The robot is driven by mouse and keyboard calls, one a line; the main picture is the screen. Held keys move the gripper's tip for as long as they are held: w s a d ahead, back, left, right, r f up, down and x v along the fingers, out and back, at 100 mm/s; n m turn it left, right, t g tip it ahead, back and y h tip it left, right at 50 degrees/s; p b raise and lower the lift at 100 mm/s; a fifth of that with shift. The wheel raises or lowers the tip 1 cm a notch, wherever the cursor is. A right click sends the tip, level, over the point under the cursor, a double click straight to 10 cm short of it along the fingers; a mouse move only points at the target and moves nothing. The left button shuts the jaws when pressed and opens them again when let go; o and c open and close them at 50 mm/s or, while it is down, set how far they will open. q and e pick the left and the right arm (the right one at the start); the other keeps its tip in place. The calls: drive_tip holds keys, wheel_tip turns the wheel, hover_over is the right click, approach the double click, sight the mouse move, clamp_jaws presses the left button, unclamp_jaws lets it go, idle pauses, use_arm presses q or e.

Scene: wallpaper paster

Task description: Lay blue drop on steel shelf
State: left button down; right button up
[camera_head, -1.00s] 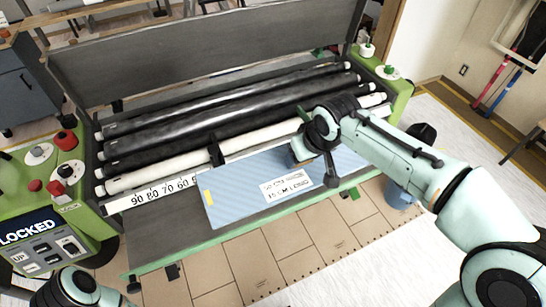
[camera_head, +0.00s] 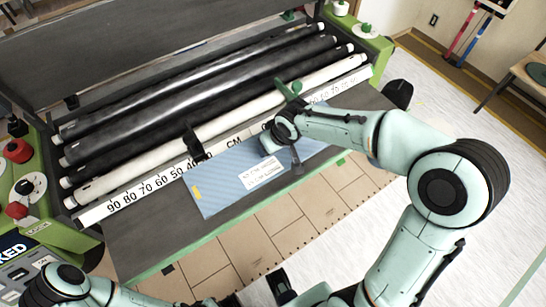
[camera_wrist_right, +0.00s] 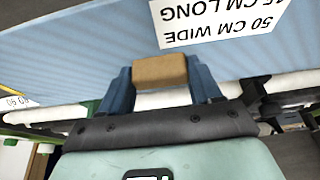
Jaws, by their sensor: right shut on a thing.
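The blue drop (camera_head: 235,176), a blue striped sheet with a white size label and a yellow mark at its left end, lies along the steel shelf (camera_head: 205,222). Its near edge is inside the shelf's green front lip; I cannot tell whether all of it touches the shelf. My right gripper (camera_head: 290,151) is over the drop's right part. In the right wrist view its blue fingers (camera_wrist_right: 162,88) are shut on a brown block (camera_wrist_right: 160,71) in front of the drop (camera_wrist_right: 80,40). My left arm shows at the bottom left, its gripper not clearly in view.
A white ruler strip (camera_head: 130,195) runs along the back of the shelf, with a black clip (camera_head: 194,143) on it. White and black rollers (camera_head: 210,100) lie behind. Green machine ends with knobs stand at both sides. Bare shelf shows to the left of the drop.

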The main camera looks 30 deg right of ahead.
sight(275, 155)
drive_tip(key=shift+f+b, duration=0.55)
drive_tip(key=shift+f, duration=2.45)
drive_tip(key=shift+f, duration=0.1)
drive_tip(key=shift+f+b, duration=0.15)
drive_tip(key=shift+b, duration=0.15)
drive_tip(key=o, duration=1.2)
drive_tip(key=shift+c, duration=0.2)
drive_tip(key=shift+r, duration=0.2)
